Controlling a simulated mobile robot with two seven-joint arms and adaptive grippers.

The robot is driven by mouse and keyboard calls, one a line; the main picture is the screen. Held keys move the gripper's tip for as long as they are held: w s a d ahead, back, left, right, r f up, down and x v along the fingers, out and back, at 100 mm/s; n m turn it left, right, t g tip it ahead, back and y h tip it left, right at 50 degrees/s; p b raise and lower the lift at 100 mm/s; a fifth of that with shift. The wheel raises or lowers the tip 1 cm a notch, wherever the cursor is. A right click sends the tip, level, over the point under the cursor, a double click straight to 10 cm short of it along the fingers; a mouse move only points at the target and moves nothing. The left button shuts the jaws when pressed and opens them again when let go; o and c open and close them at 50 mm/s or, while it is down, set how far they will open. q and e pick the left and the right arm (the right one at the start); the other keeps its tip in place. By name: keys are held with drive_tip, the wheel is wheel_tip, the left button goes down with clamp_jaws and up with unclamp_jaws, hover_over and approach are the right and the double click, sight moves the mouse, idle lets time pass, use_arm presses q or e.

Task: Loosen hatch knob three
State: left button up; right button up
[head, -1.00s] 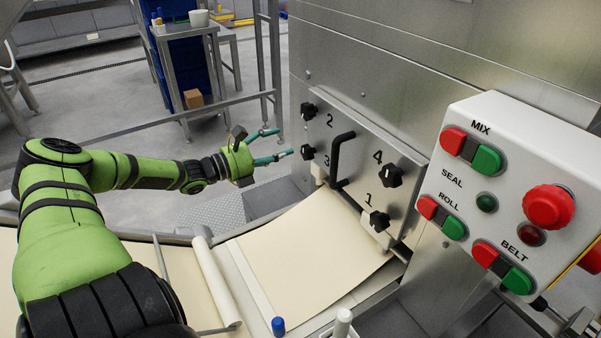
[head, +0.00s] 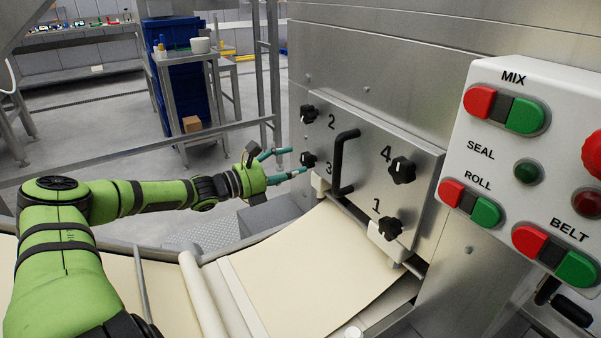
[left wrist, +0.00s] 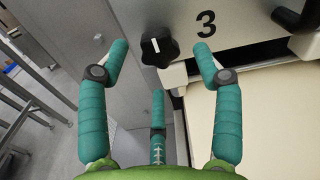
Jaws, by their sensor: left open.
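Hatch knob three (head: 308,160) is a black lobed knob at the left edge of the steel hatch plate (head: 365,170), left of the printed 3. It also shows in the left wrist view (left wrist: 159,47), with a white mark on its face, ahead of and between my open fingertips. My left gripper (head: 288,162) is open and empty, its teal fingers pointing at the knob from the left. A gap seems to remain between fingers and knob. Knob two (head: 309,113), knob four (head: 402,170) and knob one (head: 390,228) sit on the same plate. My right gripper is not in view.
A black hatch handle (head: 343,163) stands out right of knob three. A white control box (head: 545,150) with red and green buttons juts out at the right. A pale dough sheet (head: 310,275) lies on the belt below the hatch.

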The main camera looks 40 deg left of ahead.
sight(303, 162)
use_arm(q)
drive_tip(key=shift+b+x, duration=0.65)
drive_tip(key=shift+x, duration=0.15)
drive_tip(key=shift+b+x, duration=0.35)
drive_tip(key=shift+x, duration=0.55)
drive_tip(key=c, duration=1.1)
